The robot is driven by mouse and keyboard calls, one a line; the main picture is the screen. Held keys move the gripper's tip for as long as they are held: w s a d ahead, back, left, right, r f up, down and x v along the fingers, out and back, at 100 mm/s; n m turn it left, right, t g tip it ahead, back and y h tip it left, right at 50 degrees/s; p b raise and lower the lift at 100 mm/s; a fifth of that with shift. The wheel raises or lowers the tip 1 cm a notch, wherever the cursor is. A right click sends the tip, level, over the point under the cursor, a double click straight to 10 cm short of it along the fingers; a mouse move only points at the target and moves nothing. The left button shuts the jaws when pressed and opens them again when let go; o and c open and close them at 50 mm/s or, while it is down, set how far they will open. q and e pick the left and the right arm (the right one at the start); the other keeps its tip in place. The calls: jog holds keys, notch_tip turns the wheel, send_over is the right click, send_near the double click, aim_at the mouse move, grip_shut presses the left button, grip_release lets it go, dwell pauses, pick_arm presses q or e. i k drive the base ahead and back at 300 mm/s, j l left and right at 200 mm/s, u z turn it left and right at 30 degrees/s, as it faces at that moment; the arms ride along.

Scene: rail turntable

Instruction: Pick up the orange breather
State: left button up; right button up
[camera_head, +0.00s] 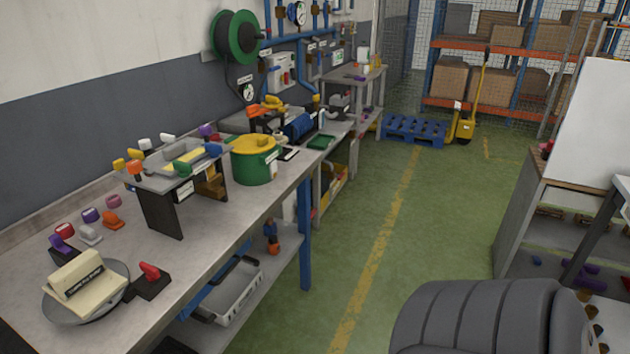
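An orange knob-like piece (113,220) lies on the workbench, beside a white-grey piece and near red, purple and pink ones. Another orange piece (136,169) stands at the front left corner of the raised stand (160,205), among yellow, white and green ones. Both are small, and I cannot tell which is the breather. A larger orange part (257,112) shows behind the green pot. Neither of my grippers is in view.
The bench (235,215) has bare surface in front of the stand. A round plate with a cream labelled block (88,283) and a red-handled black block (150,280) occupy its near end. A green pot with yellow lid (254,160) stands beyond the stand. A dark grey ribbed object (480,318) fills the bottom right.

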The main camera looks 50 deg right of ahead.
aim_at(273, 250)
jog(key=z, duration=1.35)
jog(key=i+l, duration=0.2)
jog(key=l, duration=0.15)
jog(key=i+l+u, duration=0.15)
jog(key=l, duration=0.2)
jog(key=i+l, duration=0.15)
jog(key=l, duration=0.25)
jog(key=i+l+u, duration=0.15)
jog(key=l, duration=0.2)
jog(key=i+l, duration=0.15)
jog(key=l, duration=0.25)
jog(key=i+l+u, duration=0.15)
jog(key=l, duration=0.25)
jog(key=i+l, duration=0.15)
jog(key=l, duration=0.25)
jog(key=i+l+u, duration=0.15)
jog(key=l, duration=0.2)
jog(key=i+l, duration=0.15)
jog(key=l, duration=0.25)
jog(key=i+l+u, duration=0.1)
jog(key=l, duration=0.3)
jog(key=i+l, duration=0.2)
jog(key=l, duration=0.2)
jog(key=i, duration=0.25)
jog(key=j+u, duration=0.05)
